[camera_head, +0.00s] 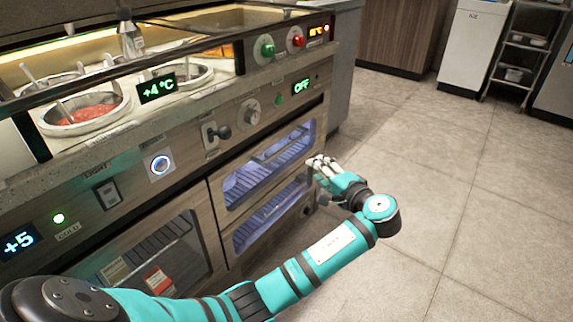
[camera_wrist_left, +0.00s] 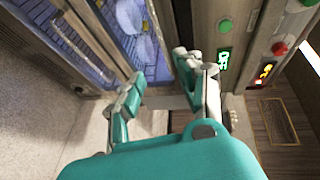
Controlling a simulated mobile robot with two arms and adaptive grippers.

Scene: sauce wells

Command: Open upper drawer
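The upper drawer (camera_head: 265,168) has a metal frame and a lit glass window, and its front looks flush with the counter unit. It also shows in the left wrist view (camera_wrist_left: 136,22). My left gripper (camera_head: 318,168) is at the drawer's right end, in front of the unit. In the left wrist view its two fingers (camera_wrist_left: 160,74) stand apart, with the drawer's glass and frame beyond them. I see nothing clearly held between them. My right gripper is in neither view.
The lower drawer (camera_head: 268,222) sits just below, with a glass-fronted cabinet (camera_head: 150,250) to its left. A panel above carries a knob (camera_head: 249,113), a lever switch (camera_head: 215,134) and an OFF display (camera_head: 301,87). The tiled floor (camera_head: 470,215) to the right is clear.

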